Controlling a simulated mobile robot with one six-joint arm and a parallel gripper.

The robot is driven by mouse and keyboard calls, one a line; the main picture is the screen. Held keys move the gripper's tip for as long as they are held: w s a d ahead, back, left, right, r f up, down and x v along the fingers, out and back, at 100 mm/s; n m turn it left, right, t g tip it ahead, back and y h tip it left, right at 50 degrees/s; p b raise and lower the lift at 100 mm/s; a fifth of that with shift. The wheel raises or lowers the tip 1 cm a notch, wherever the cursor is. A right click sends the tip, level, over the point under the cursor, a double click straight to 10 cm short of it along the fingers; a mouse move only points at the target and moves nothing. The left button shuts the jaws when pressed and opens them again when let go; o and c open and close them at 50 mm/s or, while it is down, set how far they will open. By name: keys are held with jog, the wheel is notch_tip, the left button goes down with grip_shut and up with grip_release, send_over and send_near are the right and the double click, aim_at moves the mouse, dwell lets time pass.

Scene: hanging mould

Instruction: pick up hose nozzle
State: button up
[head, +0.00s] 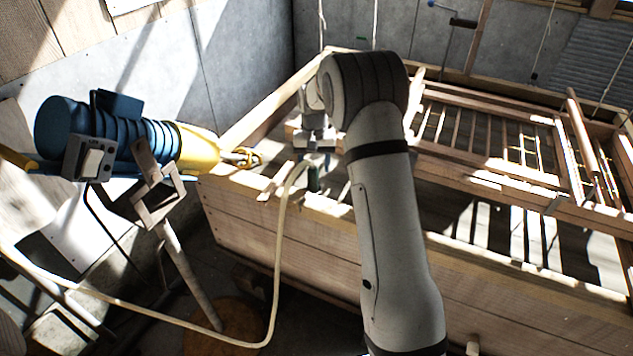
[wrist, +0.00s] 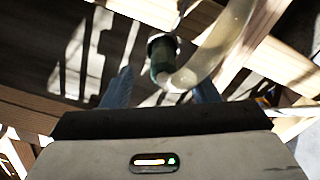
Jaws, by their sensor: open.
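The hose nozzle (head: 313,178) is a small dark green piece at the end of a cream hose (head: 278,260), at the near edge of the wooden mould. In the wrist view the nozzle (wrist: 161,52) has a grey collar, and the hose (wrist: 222,45) curves up to the right of it. My gripper (head: 316,150) is just above the nozzle in the head view. In the wrist view its two bluish fingers (wrist: 163,88) are apart, with the nozzle and hose bend showing between and beyond them. I cannot tell whether they touch.
The wooden mould (head: 330,245) with slats and rods fills the right side and hangs from thin cords. A blue and yellow motor unit (head: 130,135) stands at the left on a metal stand. The hose loops low in front of the mould.

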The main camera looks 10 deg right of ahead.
aim_at(313, 181)
jog(key=f, duration=0.2)
jog(key=f+p, duration=0.1)
jog(key=f, duration=0.2)
jog(key=f+p, duration=0.1)
jog(key=f, duration=0.1)
jog(key=shift+w+a+f, duration=0.1)
jog(key=shift+w+f, duration=0.1)
jog(key=shift+w, duration=0.15)
jog(key=shift+c, duration=0.5)
jog(key=c, duration=1)
